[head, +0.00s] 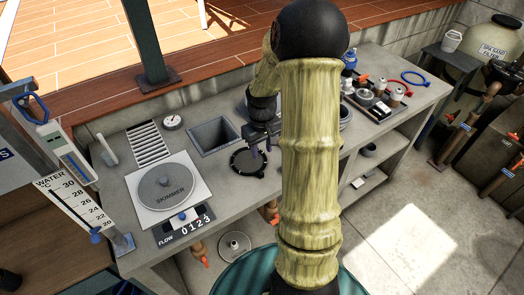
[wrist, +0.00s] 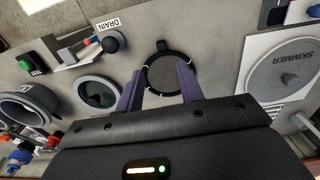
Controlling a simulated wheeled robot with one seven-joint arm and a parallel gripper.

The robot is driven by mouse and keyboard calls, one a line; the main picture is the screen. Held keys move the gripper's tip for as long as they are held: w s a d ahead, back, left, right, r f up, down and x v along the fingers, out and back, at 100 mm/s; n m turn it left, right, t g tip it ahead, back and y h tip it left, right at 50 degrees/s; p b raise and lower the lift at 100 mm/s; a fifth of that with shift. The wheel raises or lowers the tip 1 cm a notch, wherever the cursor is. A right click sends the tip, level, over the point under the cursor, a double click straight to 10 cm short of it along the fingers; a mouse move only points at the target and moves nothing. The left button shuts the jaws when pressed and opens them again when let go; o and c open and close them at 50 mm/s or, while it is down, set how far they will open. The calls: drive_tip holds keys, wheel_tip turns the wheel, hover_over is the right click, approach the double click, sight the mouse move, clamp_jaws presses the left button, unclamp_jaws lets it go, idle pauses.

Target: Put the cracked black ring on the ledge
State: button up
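A thin black ring with small pale marks along it rims a dark round disc on the grey counter; the ring shows in the head view (head: 234,153) and the wrist view (wrist: 173,51). The pale marks may be cracks, but they are too small to tell. My gripper (head: 261,148) hangs over the ring. In the wrist view its purple fingers (wrist: 160,73) are apart with nothing held between them, and they cover part of the ring's near side. A raised wooden ledge (head: 222,82) runs behind the counter in the head view.
A square basin (head: 213,135) lies behind the ring. The skimmer lid (head: 167,188) is left of it. A tray with several fittings (head: 374,101) stands to the right. In the wrist view, a drain valve (wrist: 108,42) and a round grey cup (wrist: 97,93) are left of the ring.

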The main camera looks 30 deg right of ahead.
drive_tip(key=shift+a, duration=0.1)
idle(0.3)
drive_tip(key=s+a+r+t, duration=0.1)
drive_tip(key=s+a+r, duration=0.2)
drive_tip(key=s+a, duration=0.2)
drive_tip(key=s+a+r+t, duration=0.1)
drive_tip(key=s+a+r, duration=0.3)
drive_tip(key=a, duration=0.6)
drive_tip(key=shift+s+a+t, duration=0.2)
drive_tip(key=shift+s+t, duration=0.1)
drive_tip(key=shift+s, duration=0.8)
drive_tip(key=shift+w, duration=0.1)
